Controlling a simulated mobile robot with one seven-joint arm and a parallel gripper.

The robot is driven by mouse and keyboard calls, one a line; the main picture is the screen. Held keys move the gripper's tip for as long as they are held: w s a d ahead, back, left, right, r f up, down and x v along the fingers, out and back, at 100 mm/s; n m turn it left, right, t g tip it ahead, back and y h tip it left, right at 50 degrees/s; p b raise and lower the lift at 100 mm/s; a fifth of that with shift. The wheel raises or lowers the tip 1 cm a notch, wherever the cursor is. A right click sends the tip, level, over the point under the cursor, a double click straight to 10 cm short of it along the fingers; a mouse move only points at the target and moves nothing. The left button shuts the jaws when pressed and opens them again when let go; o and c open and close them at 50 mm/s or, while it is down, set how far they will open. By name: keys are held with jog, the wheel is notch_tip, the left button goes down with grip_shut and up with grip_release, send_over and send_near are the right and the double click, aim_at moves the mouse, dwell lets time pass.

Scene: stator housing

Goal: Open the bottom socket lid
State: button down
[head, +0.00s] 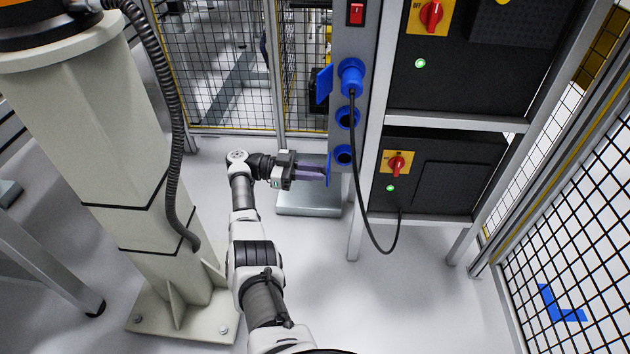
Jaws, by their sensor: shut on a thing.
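The bottom socket (343,155) is a blue ring with a dark opening, low on the grey post. Its blue lid (329,168) stands swung out at the left of the socket, seen nearly edge-on, and the opening is uncovered. My gripper (322,173) reaches in from the left with its purplish fingers at the lid. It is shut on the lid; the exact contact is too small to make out.
Above are the middle blue socket (347,117) and the top socket with a blue plug (351,78). The plug's black cable (364,205) hangs down right of the post. Black cabinets (440,175) stand at right, a beige column (110,130) at left.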

dwell(0.5)
jog(key=c, duration=1.3)
grip_release()
jog(key=shift+c, duration=0.2)
jog(key=a+b, duration=0.7)
jog(key=b, duration=0.3)
jog(key=shift+w+a, duration=0.2)
jog(key=shift+w, duration=0.15)
jog(key=shift+s, duration=0.15)
